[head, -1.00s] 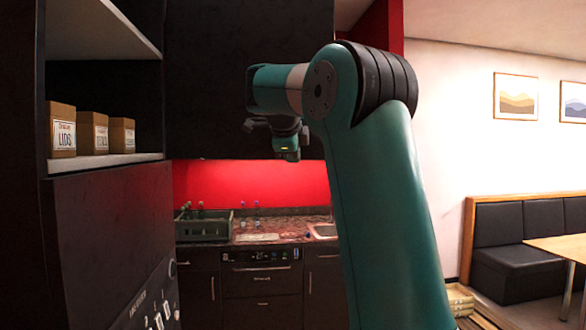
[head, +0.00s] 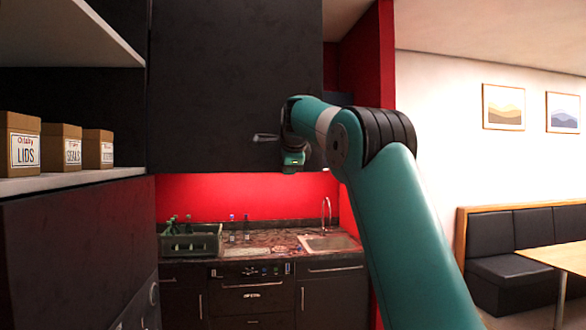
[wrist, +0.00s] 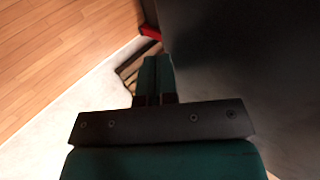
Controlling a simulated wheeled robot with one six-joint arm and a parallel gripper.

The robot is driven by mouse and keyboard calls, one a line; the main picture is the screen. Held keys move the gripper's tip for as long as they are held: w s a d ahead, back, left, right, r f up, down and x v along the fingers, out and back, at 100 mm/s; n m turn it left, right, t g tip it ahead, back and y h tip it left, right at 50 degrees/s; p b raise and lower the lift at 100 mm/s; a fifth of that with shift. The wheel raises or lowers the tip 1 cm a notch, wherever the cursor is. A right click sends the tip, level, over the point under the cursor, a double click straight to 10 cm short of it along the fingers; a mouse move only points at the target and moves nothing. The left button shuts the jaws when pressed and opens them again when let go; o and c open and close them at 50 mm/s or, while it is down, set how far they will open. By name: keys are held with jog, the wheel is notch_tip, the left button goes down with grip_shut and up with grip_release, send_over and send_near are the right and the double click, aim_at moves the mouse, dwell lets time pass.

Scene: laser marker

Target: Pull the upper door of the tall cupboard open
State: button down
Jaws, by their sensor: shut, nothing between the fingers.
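The tall cupboard (head: 75,245) stands at the left in the head view. Its upper compartment is open to view, with a pale shelf (head: 100,178). Contact cannot be told.
Cardboard boxes (head: 67,147) stand on the shelf. Behind are a counter (head: 265,245) with a green crate (head: 192,243), bottles and a sink (head: 328,243). A bench (head: 510,250) and table (head: 555,250) stand at right. Bare floor (wrist: 60,50) shows in the wrist view.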

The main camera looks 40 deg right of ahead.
jog(key=s+f+b+v, duration=0.1)
jog(key=b+v, duration=0.1)
jog(key=v, duration=0.4)
jog(key=s+a+f+b+v, duration=0.1)
jog(key=v, duration=0.6)
jog(key=s+a+f+n+g+y+b, duration=0.25)
jog(key=a+f+n+y+b, duration=0.3)
jog(key=a+f+n, duration=1.45)
jog(key=s+a+f+n+g+y+b, duration=0.1)
jog(key=s+a+f+n+g+y, duration=0.1)
jog(key=s+a+f+n, duration=0.4)
jog(key=s+a+f+n+g+y+b, duration=0.1)
jog(key=s+a+f+n+g+y, duration=0.1)
jog(key=s+a+f+n, duration=0.4)
jog(key=s+a+f+g, duration=0.1)
jog(key=s+a+f, duration=0.4)
jog(key=s+f, duration=0.4)
jog(key=shift+s+a+f, duration=0.3)
jog(key=shift+s+f, duration=0.1)
jog(key=shift+s, duration=1.25)
jog(key=shift+d, duration=0.1)
